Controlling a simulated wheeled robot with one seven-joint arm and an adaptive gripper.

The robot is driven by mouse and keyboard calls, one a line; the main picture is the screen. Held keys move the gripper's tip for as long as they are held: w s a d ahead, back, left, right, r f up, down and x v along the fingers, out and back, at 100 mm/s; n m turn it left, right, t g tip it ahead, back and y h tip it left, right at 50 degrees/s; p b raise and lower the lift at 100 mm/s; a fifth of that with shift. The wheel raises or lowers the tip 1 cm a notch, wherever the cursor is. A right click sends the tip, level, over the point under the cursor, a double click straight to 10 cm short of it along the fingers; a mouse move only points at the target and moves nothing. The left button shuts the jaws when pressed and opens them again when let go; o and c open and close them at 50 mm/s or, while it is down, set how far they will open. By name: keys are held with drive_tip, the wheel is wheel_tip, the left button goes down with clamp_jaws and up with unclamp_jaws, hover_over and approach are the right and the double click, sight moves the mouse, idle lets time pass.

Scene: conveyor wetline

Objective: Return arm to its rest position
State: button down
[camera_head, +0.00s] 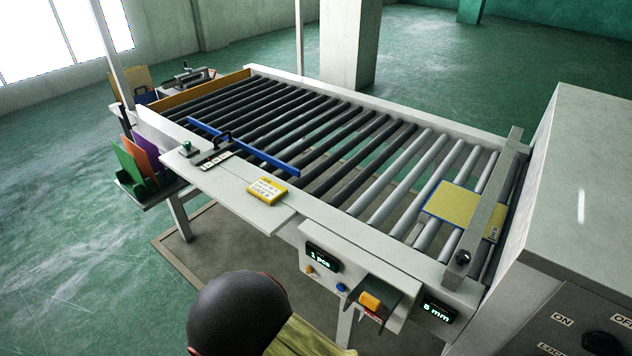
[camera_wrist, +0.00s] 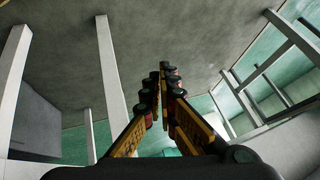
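My gripper (camera_wrist: 161,76) shows in the wrist view with its yellow and black fingers drawn together at the tips. Nothing shows between them. It points up at the grey ceiling and pillars, clear of any object. The gripper is not visible in the head view. A dark dome with a yellowish part (camera_head: 240,312) shows at the bottom of the head view; I cannot tell for sure whether it is my arm.
A roller conveyor (camera_head: 400,256) runs across the head view. A blue bar (camera_head: 245,148) lies along the left part. A yellow label block (camera_head: 267,191) rests on the front ledge. A grey cabinet (camera_head: 585,180) stands right.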

drive_tip(key=s+a+r+n+g+y, duration=0.3)
drive_tip(key=s+a+r+n+g, duration=0.15)
drive_tip(key=r, duration=0.35)
drive_tip(key=s+d+r+n+g, duration=0.35)
drive_tip(key=d+r, duration=0.25)
drive_tip(key=r, duration=0.5)
drive_tip(key=s+d+r+t+h, duration=0.1)
drive_tip(key=d+r+t, duration=0.2)
drive_tip(key=d+r, duration=0.9)
drive_tip(key=s+d+r+m+t+h, duration=0.1)
drive_tip(key=d+r+t, duration=0.2)
drive_tip(key=d+r, duration=1)
drive_tip(key=d, duration=0.5)
drive_tip(key=shift+s+d+r, duration=0.2)
drive_tip(key=shift+s+r, duration=0.1)
